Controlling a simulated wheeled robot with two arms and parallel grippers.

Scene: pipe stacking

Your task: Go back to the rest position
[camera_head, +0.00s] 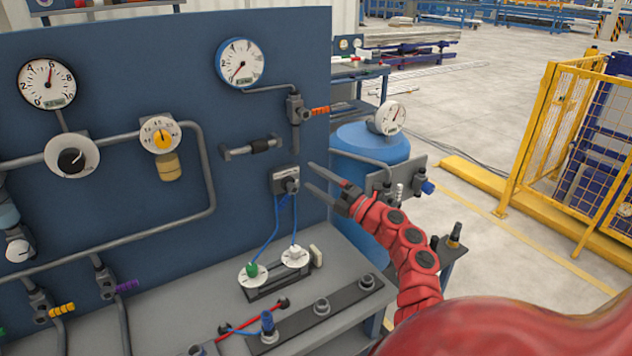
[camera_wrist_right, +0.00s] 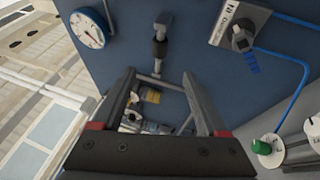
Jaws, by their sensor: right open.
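My right gripper (camera_head: 311,175) is open and empty, close to the right edge of the blue panel (camera_head: 225,115). Its fingers point left in the head view, a little right of the grey socket box (camera_head: 286,180) with blue cables. In the right wrist view the two dark fingers (camera_wrist_right: 158,74) are spread, with nothing held between them. Behind them are the panel and some fittings. The socket box is also in the right wrist view (camera_wrist_right: 238,24), to the right of the fingers. My red right arm comes in from the lower right. My left gripper is not in view.
A round gauge (camera_head: 240,63) and a valve with an orange handle (camera_head: 320,110) are on the panel. A grey bench (camera_head: 340,252) with fittings lies below. A blue drum (camera_head: 372,146) stands behind my gripper. Open floor and a yellow fence (camera_head: 560,110) lie to the right.

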